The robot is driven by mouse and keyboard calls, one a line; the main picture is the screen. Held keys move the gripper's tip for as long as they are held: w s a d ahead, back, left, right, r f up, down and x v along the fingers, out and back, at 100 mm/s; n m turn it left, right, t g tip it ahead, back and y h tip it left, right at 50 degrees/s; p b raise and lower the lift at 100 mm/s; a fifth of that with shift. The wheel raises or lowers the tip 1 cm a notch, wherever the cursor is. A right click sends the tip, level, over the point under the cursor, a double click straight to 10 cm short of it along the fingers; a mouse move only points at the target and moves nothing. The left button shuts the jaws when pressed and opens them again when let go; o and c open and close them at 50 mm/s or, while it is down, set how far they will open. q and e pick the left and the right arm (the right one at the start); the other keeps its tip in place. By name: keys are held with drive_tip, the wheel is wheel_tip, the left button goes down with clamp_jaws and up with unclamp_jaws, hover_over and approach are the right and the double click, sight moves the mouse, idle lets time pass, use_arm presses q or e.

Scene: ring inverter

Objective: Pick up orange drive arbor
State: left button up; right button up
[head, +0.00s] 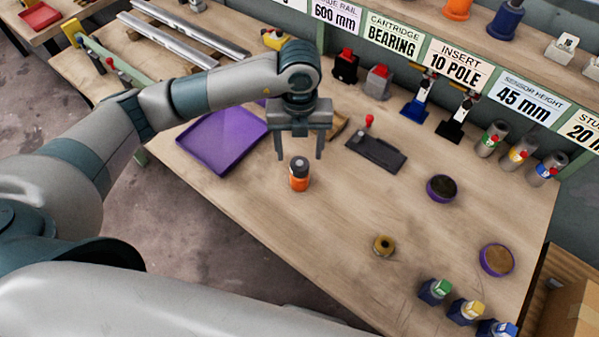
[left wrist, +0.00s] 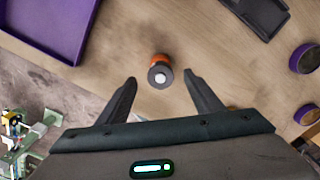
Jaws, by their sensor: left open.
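The orange drive arbor (head: 299,175) stands upright on the wooden bench, orange below with a dark grey upper part. My left gripper (head: 299,155) is open and empty just above it in the head view. In the left wrist view the arbor (left wrist: 160,73) is seen from above, with a dark ring and a pale centre at its top. It lies just beyond and between the open fingertips (left wrist: 161,76), with no visible contact. My right gripper is not in view.
A purple tray (head: 224,140) lies left of the arbor and a dark fixture plate (head: 376,154) lies to its right. A brass-coloured ring (head: 384,245) and purple round dishes (head: 441,188) sit further right. Bare bench surrounds the arbor's front and right.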

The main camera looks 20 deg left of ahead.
sight(299, 162)
use_arm(q)
drive_tip(key=shift+f+p, duration=0.55)
drive_tip(key=shift+f, duration=1.75)
drive_tip(key=shift+s+f+p, duration=0.15)
drive_tip(key=shift+f+p, duration=0.25)
drive_tip(key=shift+p, duration=0.15)
drive_tip(key=f, duration=0.1)
drive_tip(key=f+p, duration=0.2)
drive_tip(key=shift+s+d+f, duration=0.15)
drive_tip(key=shift+s+f, duration=0.1)
drive_tip(key=shift+f, duration=0.45)
drive_tip(key=shift+c, duration=0.7)
drive_tip(key=shift+w+r, duration=0.1)
drive_tip(key=c, duration=1.3)
drive_tip(key=shift+r, duration=0.1)
